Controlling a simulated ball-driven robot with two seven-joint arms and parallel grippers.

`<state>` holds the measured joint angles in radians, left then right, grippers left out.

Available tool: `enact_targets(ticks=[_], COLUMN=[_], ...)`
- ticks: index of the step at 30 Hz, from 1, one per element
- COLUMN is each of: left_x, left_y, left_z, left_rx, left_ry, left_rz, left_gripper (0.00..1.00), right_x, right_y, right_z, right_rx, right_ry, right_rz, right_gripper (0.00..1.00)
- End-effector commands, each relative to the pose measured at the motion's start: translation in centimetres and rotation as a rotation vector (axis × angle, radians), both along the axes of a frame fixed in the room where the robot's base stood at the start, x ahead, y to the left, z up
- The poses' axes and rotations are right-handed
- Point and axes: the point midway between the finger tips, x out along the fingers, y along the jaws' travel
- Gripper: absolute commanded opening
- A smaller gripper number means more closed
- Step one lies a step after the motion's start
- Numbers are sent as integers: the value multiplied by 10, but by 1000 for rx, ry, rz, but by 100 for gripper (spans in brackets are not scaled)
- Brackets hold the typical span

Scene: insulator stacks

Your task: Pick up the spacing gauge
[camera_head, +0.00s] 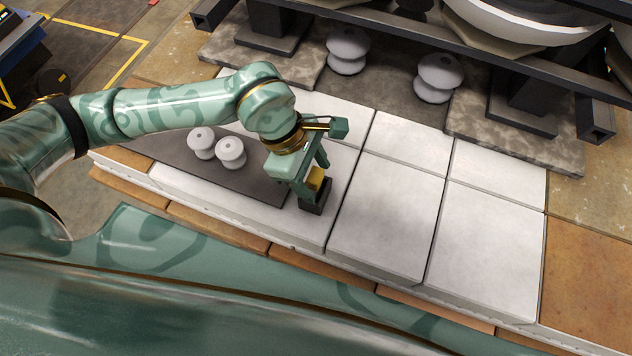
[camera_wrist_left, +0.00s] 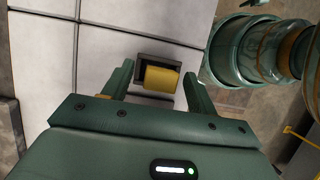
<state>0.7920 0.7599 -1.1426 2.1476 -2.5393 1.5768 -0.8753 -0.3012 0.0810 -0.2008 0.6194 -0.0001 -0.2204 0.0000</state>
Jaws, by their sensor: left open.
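The spacing gauge appears to be the yellow block (camera_head: 316,178), which stands in a small dark holder (camera_head: 313,205) on the white tiled surface. In the left wrist view the yellow block (camera_wrist_left: 161,79) sits between the two fingers, in front of the dark holder (camera_wrist_left: 143,60). My left gripper (camera_head: 311,179) is open and points down over the block, with one finger on each side. I see no clear contact between fingers and block. In the head view the gripper hides part of the block and holder. My right gripper is not in view.
Two pale insulators (camera_head: 230,152) stand on a dark mat (camera_head: 255,187) left of the holder. Two pale insulator stacks (camera_head: 347,50) (camera_head: 438,78) stand at the back under a dark beam frame (camera_head: 430,55). White tiles (camera_head: 385,215) right of the holder are clear.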

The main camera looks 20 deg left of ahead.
Motion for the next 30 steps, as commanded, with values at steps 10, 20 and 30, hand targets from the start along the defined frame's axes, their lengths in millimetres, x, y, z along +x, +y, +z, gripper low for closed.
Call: enact_targets(ticks=[10, 20, 30], left_x=[0, 0, 1], left_y=[-4, -4, -4], left_z=[-9, -8, 33], left_rx=[0, 0, 0], left_ry=[-1, -1, -9], left_rz=[0, 0, -1], left_gripper=[53, 8, 8], right_x=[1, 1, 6], right_y=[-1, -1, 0], right_z=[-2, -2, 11], right_rx=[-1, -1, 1], right_ry=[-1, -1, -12], right_rz=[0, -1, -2], right_gripper=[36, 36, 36])
